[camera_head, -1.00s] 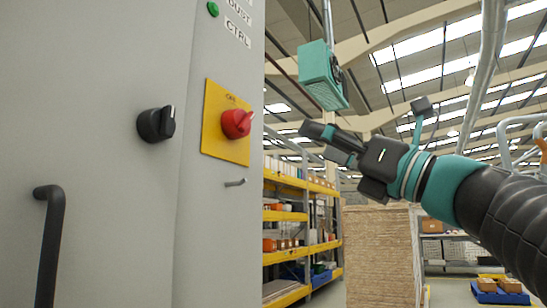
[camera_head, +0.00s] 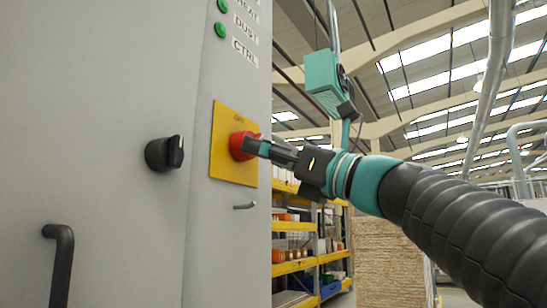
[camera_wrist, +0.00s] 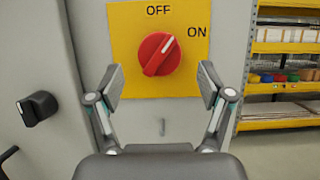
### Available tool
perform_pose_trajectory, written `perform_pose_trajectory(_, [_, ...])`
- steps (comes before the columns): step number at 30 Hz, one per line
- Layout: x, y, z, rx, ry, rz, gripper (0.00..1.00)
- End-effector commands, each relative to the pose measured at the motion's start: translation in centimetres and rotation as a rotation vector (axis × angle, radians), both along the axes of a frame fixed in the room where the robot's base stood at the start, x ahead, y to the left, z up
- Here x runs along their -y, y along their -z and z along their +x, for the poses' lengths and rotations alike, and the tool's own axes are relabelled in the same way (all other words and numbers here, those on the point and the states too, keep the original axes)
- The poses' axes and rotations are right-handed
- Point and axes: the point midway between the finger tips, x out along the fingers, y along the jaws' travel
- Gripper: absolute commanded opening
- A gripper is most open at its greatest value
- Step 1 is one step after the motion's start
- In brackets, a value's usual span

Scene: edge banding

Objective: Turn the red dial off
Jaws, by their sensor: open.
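The red dial (camera_wrist: 158,56) sits on a yellow plate (camera_wrist: 122,28) fixed to the grey cabinet. In the wrist view its white mark points up and to the right, between the printed OFF above and ON at the right. My gripper (camera_wrist: 160,88) is open, with one finger on each side below the dial, and nothing is between its pads. In the head view the dial (camera_head: 238,145) is partly hidden by my gripper (camera_head: 256,148), whose fingertips are close in front of it. I cannot tell whether they touch it.
A black knob (camera_head: 165,153) and a black handle (camera_head: 60,262) stick out of the cabinet (camera_head: 110,90) to the left. A small hook (camera_head: 244,206) is below the plate. Green lamps (camera_head: 221,30) are above. Shelves (camera_head: 310,265) stand behind at the right.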

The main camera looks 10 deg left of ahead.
Motion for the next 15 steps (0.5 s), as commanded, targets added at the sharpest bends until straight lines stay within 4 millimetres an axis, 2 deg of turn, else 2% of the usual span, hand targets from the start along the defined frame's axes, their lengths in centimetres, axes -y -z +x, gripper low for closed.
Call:
perform_pose_trajectory(6, [-2.4,-1.2,1.0,-0.001,-0.001,0.000,0.79])
perform_pose_trajectory(15, [-3.1,-1.4,1.3,0.000,0.000,0.001,0.79])
